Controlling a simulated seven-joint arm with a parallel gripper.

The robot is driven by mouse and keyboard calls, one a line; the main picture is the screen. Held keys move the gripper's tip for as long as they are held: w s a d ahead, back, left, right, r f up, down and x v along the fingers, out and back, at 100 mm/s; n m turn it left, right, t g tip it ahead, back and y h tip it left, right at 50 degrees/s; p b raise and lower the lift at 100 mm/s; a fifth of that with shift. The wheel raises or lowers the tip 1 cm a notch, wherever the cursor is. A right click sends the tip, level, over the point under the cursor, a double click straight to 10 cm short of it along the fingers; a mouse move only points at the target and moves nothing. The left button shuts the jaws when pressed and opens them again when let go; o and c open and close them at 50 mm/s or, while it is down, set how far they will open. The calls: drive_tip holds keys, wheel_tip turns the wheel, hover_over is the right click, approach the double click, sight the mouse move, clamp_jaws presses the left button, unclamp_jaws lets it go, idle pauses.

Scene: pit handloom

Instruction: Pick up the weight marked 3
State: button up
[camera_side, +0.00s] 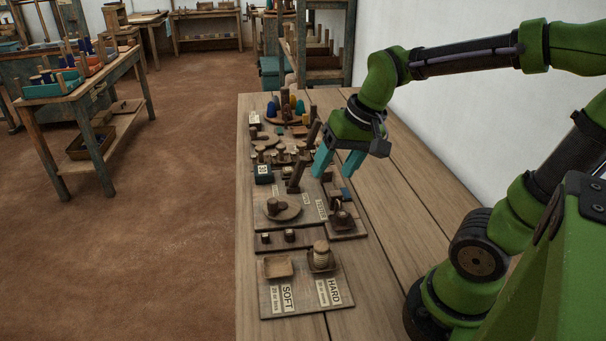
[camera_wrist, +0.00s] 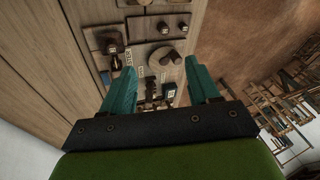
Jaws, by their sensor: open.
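My gripper (camera_side: 337,167) is open and empty, its two teal fingers pointing down above the row of boards on the bench. In the wrist view my gripper (camera_wrist: 164,76) frames dark parts of the boards between its fingers. Two small dark weights with pale tops, a left one (camera_side: 265,238) and a right one (camera_side: 289,235), stand on a narrow board nearer the side camera; they also show in the wrist view (camera_wrist: 162,27) (camera_wrist: 183,27). Another small dark piece (camera_side: 342,217) sits on a separate board. The marks on these are too small to read, so I cannot tell which is 3.
The SOFT and HARD board (camera_side: 307,301) holds a square tray (camera_side: 278,266) and a stacked round piece (camera_side: 321,255). A round wooden disc (camera_side: 285,211) and a leaning dark post (camera_side: 304,150) stand nearby. The bench (camera_side: 425,200) is bare to the right.

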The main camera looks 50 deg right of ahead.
drive_tip(key=w+d+f+m+g+h, duration=0.1)
drive_tip(key=d+m+g, duration=0.1)
drive_tip(key=d, duration=0.2)
drive_tip(key=w+d+f+m+g, duration=0.1)
drive_tip(key=w+d+m+g, duration=0.15)
drive_tip(key=d, duration=0.25)
hover_over(343, 213)
drive_tip(key=shift+m+t, duration=0.25)
drive_tip(key=shift+m, duration=0.2)
wheel_tip(343, 213, down, 10)
drive_tip(key=shift+a+f, duration=0.15)
drive_tip(key=shift+w+d+f, duration=0.1)
drive_tip(key=shift+f, duration=1.45)
drive_tip(key=shift+d+f, duration=0.1)
drive_tip(key=shift+f, duration=1.4)
